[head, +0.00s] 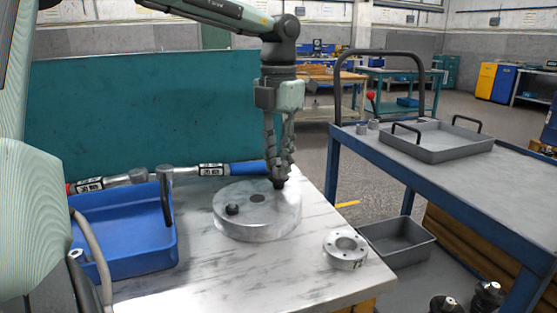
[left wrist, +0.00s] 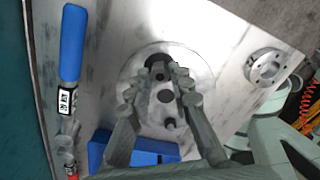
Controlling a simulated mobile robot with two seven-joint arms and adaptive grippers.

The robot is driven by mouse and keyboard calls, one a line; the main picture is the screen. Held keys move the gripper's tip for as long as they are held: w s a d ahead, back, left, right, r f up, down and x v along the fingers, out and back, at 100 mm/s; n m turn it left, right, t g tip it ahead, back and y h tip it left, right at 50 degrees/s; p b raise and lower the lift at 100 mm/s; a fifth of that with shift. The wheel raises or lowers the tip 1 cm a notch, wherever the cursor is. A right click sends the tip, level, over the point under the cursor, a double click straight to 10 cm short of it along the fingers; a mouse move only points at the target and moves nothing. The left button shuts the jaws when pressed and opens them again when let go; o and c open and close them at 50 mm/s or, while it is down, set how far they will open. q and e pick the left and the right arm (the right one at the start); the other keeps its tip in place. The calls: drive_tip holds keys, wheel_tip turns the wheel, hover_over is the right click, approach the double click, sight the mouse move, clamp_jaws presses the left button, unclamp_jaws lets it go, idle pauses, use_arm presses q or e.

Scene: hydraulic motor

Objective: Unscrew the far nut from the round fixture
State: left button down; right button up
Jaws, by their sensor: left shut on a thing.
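The round fixture (head: 258,222) is a thick grey metal disc lying flat on the marbled worktop. It also shows from above in the left wrist view (left wrist: 205,82), with a dark hole at its centre. The far nut (head: 279,184) is dark and sits at the disc's far right edge. The near nut (head: 232,209) is dark and stands at the disc's near left. My left gripper (head: 279,176) points straight down, shut on the far nut, whose dark shape shows between the fingertips in the left wrist view (left wrist: 159,67). The fingers partly hide it. My right gripper is not in view.
A flanged ring (head: 345,250) lies near the right edge. A blue cart (head: 480,185) with a grey tray (head: 440,142) stands to the right. A teal panel (head: 140,115) rises behind.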

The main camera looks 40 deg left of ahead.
sight(278, 167)
use_arm(q)
drive_tip(key=shift+f+n+b, duration=0.1)
drive_tip(key=shift+n+b, duration=0.3)
drive_tip(key=shift+n, duration=0.2)
drive_tip(key=shift+n+b, duration=0.3)
drive_tip(key=shift+n, duration=0.5)
drive_tip(key=shift+r, duration=0.25)
drive_tip(key=shift+r+p, duration=1.75)
drive_tip(key=shift+r, duration=0.2)
